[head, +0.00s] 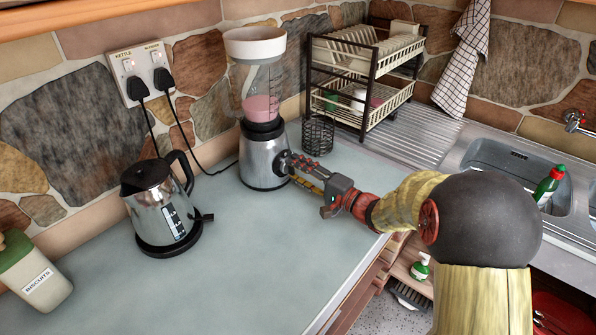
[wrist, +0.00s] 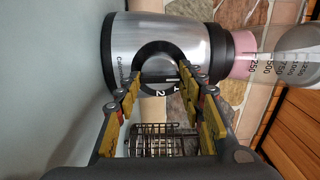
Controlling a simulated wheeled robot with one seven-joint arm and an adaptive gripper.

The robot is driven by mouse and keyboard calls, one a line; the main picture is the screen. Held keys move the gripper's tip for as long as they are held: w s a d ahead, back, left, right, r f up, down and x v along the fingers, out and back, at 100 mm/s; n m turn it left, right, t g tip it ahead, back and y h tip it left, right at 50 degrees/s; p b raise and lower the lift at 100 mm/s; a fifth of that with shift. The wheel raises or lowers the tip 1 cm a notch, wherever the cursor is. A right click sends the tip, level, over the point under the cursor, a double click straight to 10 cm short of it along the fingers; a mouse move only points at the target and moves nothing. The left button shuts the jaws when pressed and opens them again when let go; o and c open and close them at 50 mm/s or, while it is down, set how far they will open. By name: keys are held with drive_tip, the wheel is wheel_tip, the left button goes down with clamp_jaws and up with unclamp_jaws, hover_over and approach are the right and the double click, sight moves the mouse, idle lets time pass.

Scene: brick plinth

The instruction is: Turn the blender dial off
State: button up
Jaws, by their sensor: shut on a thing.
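The blender (head: 264,150) stands upright on the counter against the stone wall. It has a silver base, a clear jug with pink contents and a white top. Its round black dial (wrist: 155,55) faces my gripper, and the marks 1 and 2 show in the wrist view, where the blender base (wrist: 122,45) appears sideways. My gripper (head: 290,164) reaches the front of the base from the right. In the wrist view my gripper (wrist: 158,78) has its fingers on either side of the dial, shut on it. The fingers partly hide the dial, so its exact setting is unclear.
The sink (head: 505,160) is at right. The front counter is clear.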

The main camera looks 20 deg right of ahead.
drive_tip(key=shift+f, duration=0.1)
drive_tip(key=o, duration=1)
drive_tip(key=shift+o, duration=0.9)
drive_tip(key=shift+s, duration=0.1)
drive_tip(key=v, duration=1.2)
drive_tip(key=shift+a, duration=0.1)
